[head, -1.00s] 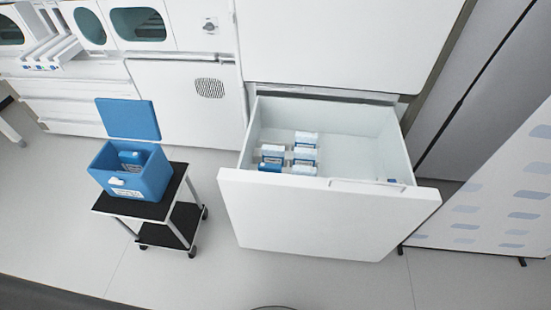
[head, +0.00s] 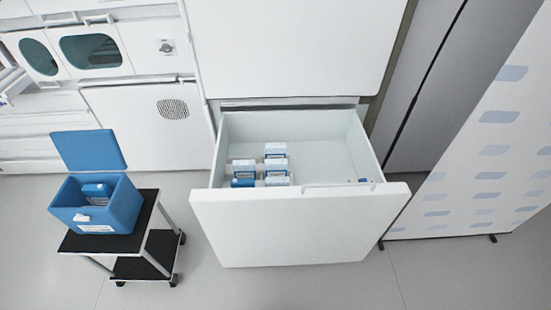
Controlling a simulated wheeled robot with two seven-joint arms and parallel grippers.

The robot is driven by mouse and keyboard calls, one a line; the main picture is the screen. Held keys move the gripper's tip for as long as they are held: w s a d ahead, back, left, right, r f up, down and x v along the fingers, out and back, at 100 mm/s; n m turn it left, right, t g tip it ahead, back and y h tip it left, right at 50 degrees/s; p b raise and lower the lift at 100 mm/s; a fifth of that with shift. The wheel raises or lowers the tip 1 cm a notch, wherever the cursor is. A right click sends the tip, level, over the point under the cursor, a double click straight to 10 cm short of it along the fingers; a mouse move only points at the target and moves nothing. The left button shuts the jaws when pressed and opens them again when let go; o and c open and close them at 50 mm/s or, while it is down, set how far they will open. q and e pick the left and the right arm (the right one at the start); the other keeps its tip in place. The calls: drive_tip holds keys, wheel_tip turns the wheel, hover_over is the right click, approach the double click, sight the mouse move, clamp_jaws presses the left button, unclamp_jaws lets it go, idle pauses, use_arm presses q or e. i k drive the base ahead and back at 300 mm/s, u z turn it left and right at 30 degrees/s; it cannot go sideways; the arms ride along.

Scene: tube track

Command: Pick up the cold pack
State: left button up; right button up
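Several blue and white cold packs (head: 275,151) stand in the left part of an open white drawer (head: 300,230). One blue pack (head: 243,183) is at the drawer's front left, close to the others. Another blue pack (head: 96,190) is inside the open blue box (head: 122,207) on the cart at left. Neither of my grippers is in view.
The blue box with its raised lid (head: 89,151) stands on a black-topped wheeled cart (head: 146,215), left of the drawer with a gap between. A white patterned panel (head: 480,150) stands at right. The floor (head: 330,290) in front is clear.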

sight(101, 195)
drive_tip(key=u, duration=1.45)
drive_tip(key=k, duration=0.5)
drive_tip(key=u, duration=1.1)
drive_tip(key=i, duration=4.05)
drive_tip(key=u, duration=0.05)
